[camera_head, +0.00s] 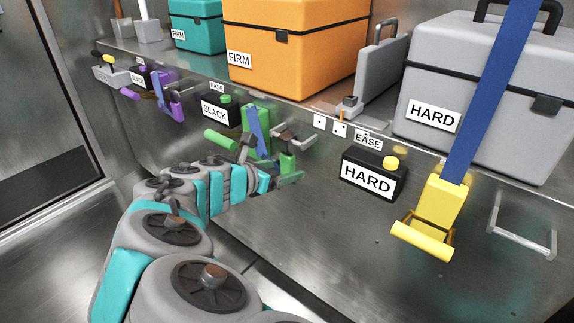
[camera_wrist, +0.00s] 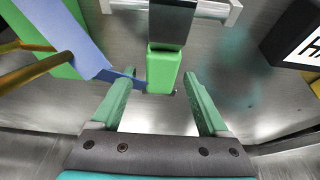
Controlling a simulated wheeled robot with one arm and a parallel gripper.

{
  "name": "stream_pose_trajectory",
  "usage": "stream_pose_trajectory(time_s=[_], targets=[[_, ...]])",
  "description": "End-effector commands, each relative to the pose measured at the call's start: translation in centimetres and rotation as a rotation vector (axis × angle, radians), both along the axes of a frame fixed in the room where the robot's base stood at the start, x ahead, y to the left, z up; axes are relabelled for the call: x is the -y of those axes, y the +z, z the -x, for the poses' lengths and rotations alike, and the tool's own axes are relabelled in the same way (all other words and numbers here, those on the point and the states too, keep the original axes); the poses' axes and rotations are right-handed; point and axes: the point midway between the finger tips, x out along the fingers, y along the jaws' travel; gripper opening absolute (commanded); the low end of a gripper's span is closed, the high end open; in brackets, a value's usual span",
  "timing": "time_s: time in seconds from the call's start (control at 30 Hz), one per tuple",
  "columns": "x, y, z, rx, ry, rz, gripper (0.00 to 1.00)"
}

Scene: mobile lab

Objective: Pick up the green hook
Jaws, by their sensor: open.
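The green hook (camera_wrist: 163,70) is a green block with a dark metal upper part. In the wrist view it is between my gripper's two fingers (camera_wrist: 160,95), near their tips, with gaps on both sides. My gripper is open and does not grip it. In the head view, the green hook (camera_head: 287,162) is below a silver wall bracket (camera_head: 296,137), and my gripper (camera_head: 284,179) is beside it, partly hidden by my arm. A green ratchet body with a blue strap (camera_head: 258,130) and green handle (camera_head: 221,140) hangs just left.
Black boxes labelled SLACK (camera_head: 222,112) and HARD (camera_head: 373,178) are on the metal front. A yellow ratchet (camera_head: 440,205) with a blue strap hangs at right, near another bracket (camera_head: 522,228). Orange (camera_head: 290,60) and grey (camera_head: 470,70) cases stand on the ledge above.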

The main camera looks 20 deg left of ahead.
Motion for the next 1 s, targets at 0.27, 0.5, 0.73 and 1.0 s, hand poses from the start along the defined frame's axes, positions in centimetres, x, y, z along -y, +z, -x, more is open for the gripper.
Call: stream_pose_trajectory(time_s=[0.27,0.5,0.73,1.0], targets=[[0.01,0.05,0.03,0.0,-0.001,0.0,0.57],[0.01,0.04,0.03,0.0,-0.001,0.0,0.3],[0.01,0.06,0.04,0.0,-0.001,0.0,0.04],[0.0,0.05,0.04,0.0,-0.001,0.0,0.0]])
